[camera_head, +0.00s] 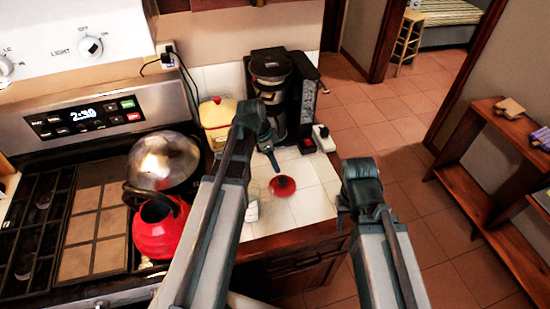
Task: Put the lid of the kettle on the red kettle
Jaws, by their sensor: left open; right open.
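The red kettle (156,232) stands on the stove at the left, its top facing up under a dark handle. Its red lid (283,186), with a dark-topped knob, lies on the white tiled counter to the right of the kettle. My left gripper (268,142) is open and empty, above the counter and just beyond the lid in the picture. I cannot tell its exact height. My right gripper (347,205) is open and empty, right of the counter's edge. My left arm passes between the kettle and the lid in the picture.
A black coffee maker (285,90) stands behind the lid, near my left gripper. A yellow and red container (217,120) is left of it. A shiny metal pan or lid (164,160) sits behind the kettle.

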